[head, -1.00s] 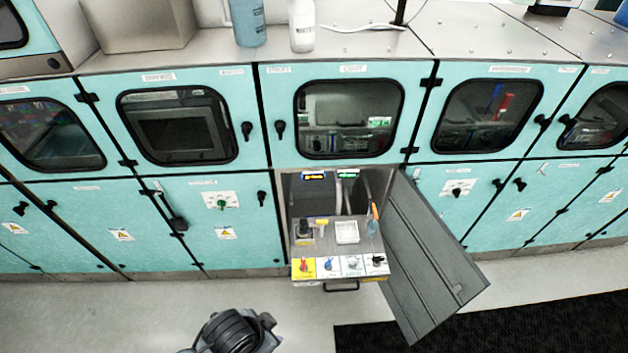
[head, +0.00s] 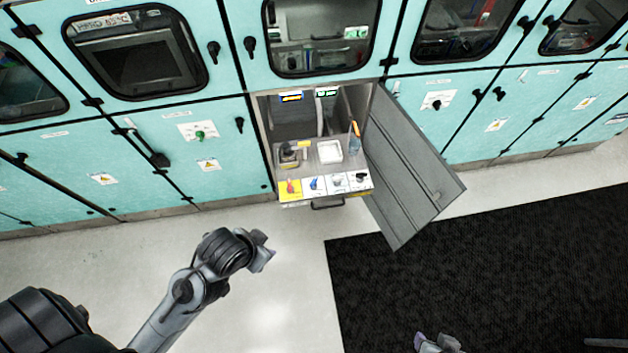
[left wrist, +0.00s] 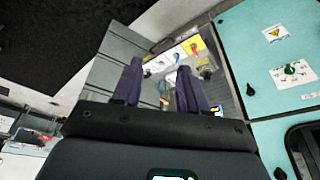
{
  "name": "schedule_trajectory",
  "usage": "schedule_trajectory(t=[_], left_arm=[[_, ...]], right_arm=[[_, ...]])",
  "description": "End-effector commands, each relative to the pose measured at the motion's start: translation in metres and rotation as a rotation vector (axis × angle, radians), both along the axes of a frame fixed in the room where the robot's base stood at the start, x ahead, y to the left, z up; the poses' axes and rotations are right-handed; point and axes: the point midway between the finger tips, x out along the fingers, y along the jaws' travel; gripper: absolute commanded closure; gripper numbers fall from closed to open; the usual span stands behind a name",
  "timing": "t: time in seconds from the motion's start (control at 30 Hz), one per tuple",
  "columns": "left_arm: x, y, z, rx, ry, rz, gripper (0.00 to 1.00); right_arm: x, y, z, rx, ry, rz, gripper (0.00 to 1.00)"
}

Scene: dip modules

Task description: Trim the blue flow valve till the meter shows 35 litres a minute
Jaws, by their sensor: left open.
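The blue flow valve (head: 315,184) is a small blue handle on a white plate on the front panel of the pulled-out tray, right of the red handle. It also shows in the left wrist view (left wrist: 176,58). Two small lit displays, one yellowish (head: 291,97) and one green (head: 327,93), sit at the back of the open bay; their digits are too small to read. My left gripper (head: 264,252) is open and empty, below and left of the tray, well apart from the valve. Its fingers show in the left wrist view (left wrist: 160,72). Part of my right gripper (head: 437,343) shows at the bottom edge.
The tray (head: 310,155) holds a white dish (head: 330,150) and an orange-topped tool (head: 355,137). A red handle (head: 290,187) and two further controls share its front panel. The grey door (head: 410,175) hangs open on the right. The floor before the tray is clear.

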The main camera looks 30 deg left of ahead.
Motion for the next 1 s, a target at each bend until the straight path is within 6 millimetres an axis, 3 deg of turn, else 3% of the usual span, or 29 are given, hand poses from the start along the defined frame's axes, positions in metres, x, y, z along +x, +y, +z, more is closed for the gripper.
schedule_trajectory(t=[0.17, 0.27, 0.37, 0.43, 0.5, 0.6, 1.0], left_arm=[[0.003, 0.0, 0.001, -0.009, -0.015, 0.018, 0.57], [0.015, -0.003, 0.003, -0.03, -0.079, 0.041, 0.57], [0.032, -0.006, -0.009, -0.06, -0.157, 0.073, 0.57], [0.05, -0.004, -0.041, -0.081, -0.223, 0.096, 0.57], [0.074, 0.0, -0.088, -0.099, -0.302, 0.112, 0.57], [0.103, 0.006, -0.133, -0.12, -0.389, 0.121, 0.57], [0.198, 0.038, -0.275, -0.162, -0.627, 0.127, 0.57]], right_arm=[[0.0, 0.0, 0.0, 0.0, 0.0, 0.0, 0.57], [0.0, 0.0, 0.0, 0.001, 0.0, -0.001, 0.57], [0.0, 0.001, 0.0, 0.003, -0.001, -0.002, 0.57], [0.0, 0.001, -0.013, 0.006, -0.003, -0.002, 0.57], [0.002, 0.002, -0.044, 0.008, -0.015, -0.003, 0.57], [0.001, 0.002, -0.086, 0.008, -0.005, -0.005, 0.57], [0.0, 0.002, -0.234, 0.009, 0.002, -0.006, 0.57]])
